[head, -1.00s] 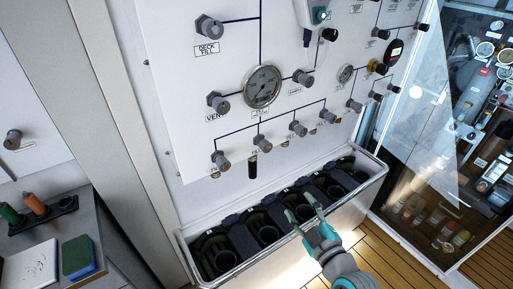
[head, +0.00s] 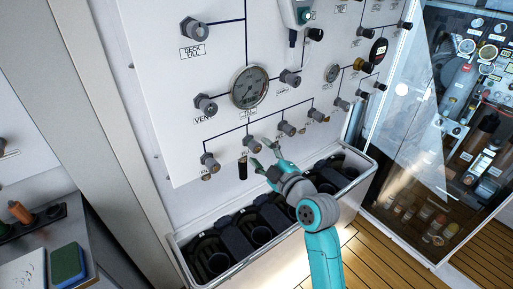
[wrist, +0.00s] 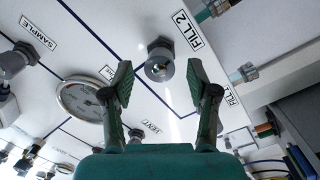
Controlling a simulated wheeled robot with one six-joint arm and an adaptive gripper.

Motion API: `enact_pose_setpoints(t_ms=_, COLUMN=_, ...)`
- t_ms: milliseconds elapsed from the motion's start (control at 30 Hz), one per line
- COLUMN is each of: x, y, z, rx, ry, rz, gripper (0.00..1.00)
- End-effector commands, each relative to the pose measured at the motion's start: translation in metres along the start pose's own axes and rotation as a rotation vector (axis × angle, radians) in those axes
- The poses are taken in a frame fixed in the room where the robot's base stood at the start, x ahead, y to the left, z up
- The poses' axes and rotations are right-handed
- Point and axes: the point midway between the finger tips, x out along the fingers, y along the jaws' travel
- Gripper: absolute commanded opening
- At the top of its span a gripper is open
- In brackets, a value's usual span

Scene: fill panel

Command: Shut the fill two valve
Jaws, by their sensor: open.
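The fill two valve (wrist: 158,62) is a grey round knob on the white panel, beside its "FILL 2" label (wrist: 182,35) in the wrist view. In the head view it appears to be the second knob (head: 254,146) from the left in the lower row; its label there is not readable. My gripper (head: 264,152) is open and empty, just in front of and below that knob. In the wrist view the knob shows between the spread fingertips of my gripper (wrist: 162,85), not clasped. Whether a finger touches it is not clear.
Neighbouring fill knobs (head: 209,159) (head: 287,128) sit close on either side, with a large gauge (head: 249,87) above. A trough (head: 178,262) with several dark cup holders runs below the panel. A glass-fronted cabinet (head: 405,90) stands at the right.

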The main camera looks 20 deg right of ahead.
Motion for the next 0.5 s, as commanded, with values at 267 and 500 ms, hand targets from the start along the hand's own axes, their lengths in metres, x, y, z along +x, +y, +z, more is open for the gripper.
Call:
enact_pose_setpoints(t_ms=267, x=0.028, y=0.0, z=0.0, rx=0.0, ry=0.0, rz=0.0, gripper=0.59)
enact_pose_setpoints(t_ms=500, x=0.032, y=0.0, z=0.0, rx=0.0, ry=0.0, rz=0.0, gripper=0.59)
